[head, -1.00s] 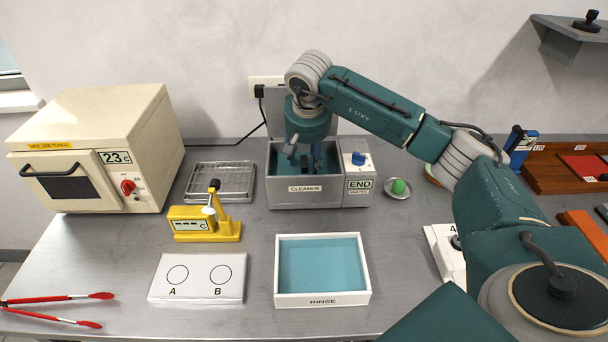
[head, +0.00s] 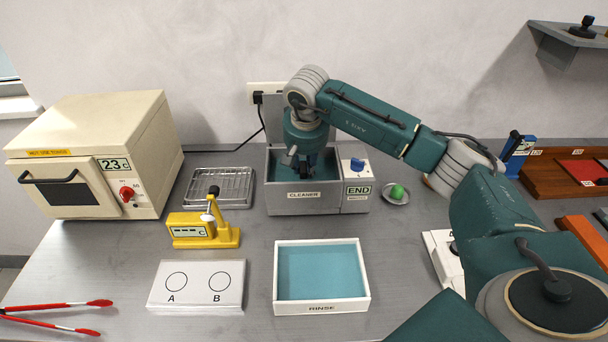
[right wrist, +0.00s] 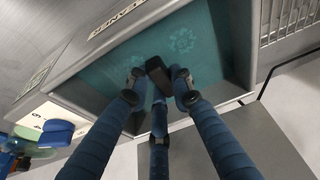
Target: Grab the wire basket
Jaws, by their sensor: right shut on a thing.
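The cleaner (head: 301,200) is a grey tank with teal liquid, near the back wall. My right gripper (head: 304,168) reaches down into it from above. In the right wrist view, my right gripper (right wrist: 159,82) has its fingers closed around a dark upright piece, which looks like the handle of the wire basket (right wrist: 157,72). The rest of the basket cannot be made out; pale round patterns show in the liquid. My left gripper is not in view.
The tank walls stand close around the fingers. A wire rack (head: 248,187) and a yellow gauge (head: 190,231) stand to the left. A white rinse tray (head: 368,290) with teal liquid lies in front. The oven (head: 85,140) is at far left, a green button (head: 397,191) at right.

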